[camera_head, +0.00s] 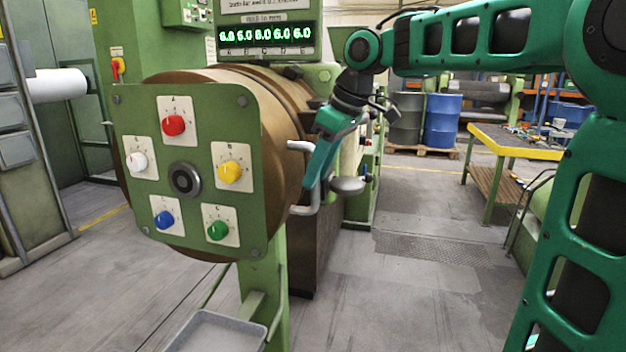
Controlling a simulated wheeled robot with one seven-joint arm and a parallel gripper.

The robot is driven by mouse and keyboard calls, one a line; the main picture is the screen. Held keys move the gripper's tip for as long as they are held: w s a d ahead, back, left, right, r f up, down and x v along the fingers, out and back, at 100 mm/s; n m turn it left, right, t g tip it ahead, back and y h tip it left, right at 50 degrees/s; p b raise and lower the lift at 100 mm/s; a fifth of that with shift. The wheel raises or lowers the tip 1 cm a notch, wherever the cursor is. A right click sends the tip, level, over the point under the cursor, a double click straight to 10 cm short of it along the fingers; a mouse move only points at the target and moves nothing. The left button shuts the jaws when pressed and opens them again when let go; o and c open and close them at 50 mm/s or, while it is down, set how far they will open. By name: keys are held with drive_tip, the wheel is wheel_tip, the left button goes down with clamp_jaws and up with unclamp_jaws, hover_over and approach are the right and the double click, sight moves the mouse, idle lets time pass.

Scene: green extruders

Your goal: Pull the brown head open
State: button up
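The brown head (278,130) is a large brown drum at the centre left. Its front is a green panel with several coloured knobs and a dark round hub. A pale grey handle (299,146) sticks out from its right side, with its lower end showing near the drum's edge. My gripper (312,182) reaches down from the upper right with its teal fingers at the handle. The fingers cover the handle's upright middle part. I cannot tell from this side whether they are closed around it or only beside it.
A grey tray (217,333) sits low in front of the head. A green display box (266,38) is above it. A grey rounded pad (347,186) is right of my gripper. Open floor lies to the right, before blue barrels (442,120) and a workbench (520,140).

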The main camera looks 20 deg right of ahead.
drive_tip(key=shift+x, duration=0.9)
clamp_jaws()
drive_tip(key=shift+s, duration=0.1)
